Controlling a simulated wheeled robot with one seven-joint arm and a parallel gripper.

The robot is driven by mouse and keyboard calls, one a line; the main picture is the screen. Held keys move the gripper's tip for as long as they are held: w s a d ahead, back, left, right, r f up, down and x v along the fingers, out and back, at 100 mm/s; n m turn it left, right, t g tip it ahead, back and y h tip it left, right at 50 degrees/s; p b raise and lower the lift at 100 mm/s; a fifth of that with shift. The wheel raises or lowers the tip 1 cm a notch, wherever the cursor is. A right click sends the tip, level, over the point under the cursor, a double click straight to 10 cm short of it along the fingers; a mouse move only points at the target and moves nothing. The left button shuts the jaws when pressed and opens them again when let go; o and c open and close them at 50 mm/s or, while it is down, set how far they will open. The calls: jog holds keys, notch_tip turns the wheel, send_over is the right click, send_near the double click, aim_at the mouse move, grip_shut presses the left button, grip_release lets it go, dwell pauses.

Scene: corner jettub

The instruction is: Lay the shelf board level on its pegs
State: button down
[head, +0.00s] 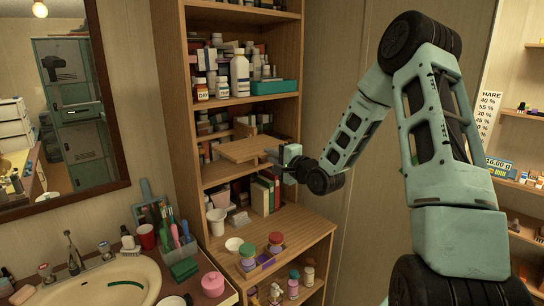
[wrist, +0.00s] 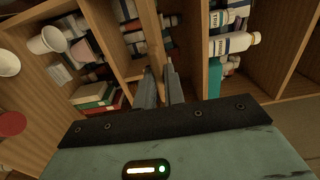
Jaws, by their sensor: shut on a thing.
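The shelf board (head: 238,149) is a light wooden plank in the middle bay of the tall wooden shelf unit. It juts out past the unit's front edge and looks slightly tilted in the head view. My gripper (head: 271,157) is shut on its right front part. In the wrist view, my two fingers (wrist: 161,84) close on the near end of the board (wrist: 152,32), which runs away from me between the bays. The pegs cannot be made out, so I cannot tell whether the board touches them.
The shelf unit (head: 188,75) holds bottles above and books (head: 264,193) below the board. A white cup (head: 217,221) and jars (head: 275,242) stand on the lower ledge. A sink (head: 123,280) is at the lower left. The unit's right side post is close to my gripper.

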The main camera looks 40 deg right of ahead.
jog(key=w+f+b, duration=0.1)
jog(key=w+b, duration=0.3)
jog(key=w, duration=1.9)
jog(key=shift+w+a+f, duration=0.3)
jog(key=shift+w+a, duration=0.05)
jog(key=shift+a, duration=0.05)
dwell(1.2)
dwell(0.4)
jog(key=c, duration=1.4)
grip_release()
jog(key=shift+f, duration=0.1)
jog(key=s+b, duration=0.6)
jog(key=s, duration=1.1)
jog(key=shift+s+d, duration=0.2)
jog(key=shift+d, duration=0.05)
